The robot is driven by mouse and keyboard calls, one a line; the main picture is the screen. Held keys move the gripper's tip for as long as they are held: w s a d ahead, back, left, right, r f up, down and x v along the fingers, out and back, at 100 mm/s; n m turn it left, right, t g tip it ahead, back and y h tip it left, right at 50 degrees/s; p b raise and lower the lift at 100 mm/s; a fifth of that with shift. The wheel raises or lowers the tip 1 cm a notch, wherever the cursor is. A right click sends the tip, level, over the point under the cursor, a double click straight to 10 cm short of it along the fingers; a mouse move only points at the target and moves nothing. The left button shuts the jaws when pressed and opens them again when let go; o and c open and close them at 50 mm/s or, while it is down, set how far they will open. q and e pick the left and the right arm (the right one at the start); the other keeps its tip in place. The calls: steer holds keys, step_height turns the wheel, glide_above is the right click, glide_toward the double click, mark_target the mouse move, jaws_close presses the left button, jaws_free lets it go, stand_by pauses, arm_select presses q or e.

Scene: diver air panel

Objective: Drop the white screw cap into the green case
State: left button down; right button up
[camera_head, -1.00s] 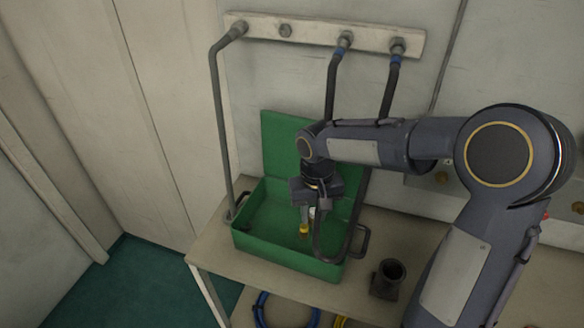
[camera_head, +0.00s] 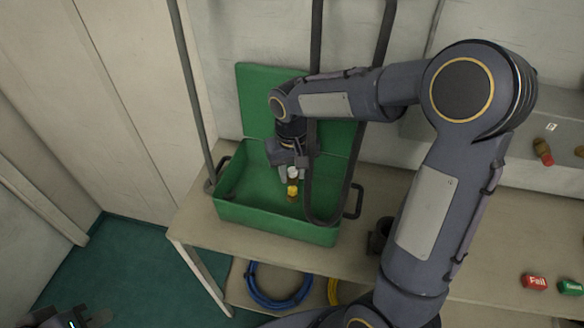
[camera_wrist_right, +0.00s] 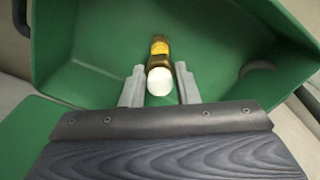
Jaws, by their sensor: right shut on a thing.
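The green case (camera_head: 230,207) stands open on the bench, its lid upright at the back. My right gripper (camera_head: 291,176) points down into the case opening and is shut on the white screw cap (camera_head: 293,172). In the right wrist view the white round end of the cap (camera_wrist_right: 160,82) sits between the two fingertips (camera_wrist_right: 160,88). An amber body with a yellow band continues beyond it, over the green case interior (camera_wrist_right: 90,50). I cannot tell the exact height above the case floor. My left gripper (camera_head: 82,318) shows only partly at the bottom left corner; its fingers are not clear.
A dark hose loop hangs in front of the case's right part. A dark cup (camera_head: 379,236) stands right of the case. Blue (camera_head: 280,302) and yellow coils lie below. Red "Fail" (camera_head: 534,282) and green (camera_head: 570,287) blocks and a red-ended brass piece (camera_head: 543,152) are at right.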

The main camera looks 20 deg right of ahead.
mark_target(293, 169)
steer(key=shift+f, duration=0.25)
steer(key=o, duration=1)
steer(key=shift+o, duration=0.2)
step_height(293, 169, up, 8)
steer(key=shift+f, duration=0.15)
steer(key=shift+s+d+r, duration=0.15)
steer(key=shift+s+r, duration=0.05)
steer(key=shift+s, duration=0.15)
steer(key=s+f+t+y, duration=0.1)
steer(key=s+t+y, duration=0.2)
steer(key=s, duration=1.6)
steer(key=t, duration=0.2)
steer(key=shift+s+a+t+y, duration=0.2)
steer(key=shift+a+t+y, duration=0.1)
steer(key=shift+y, duration=0.1)
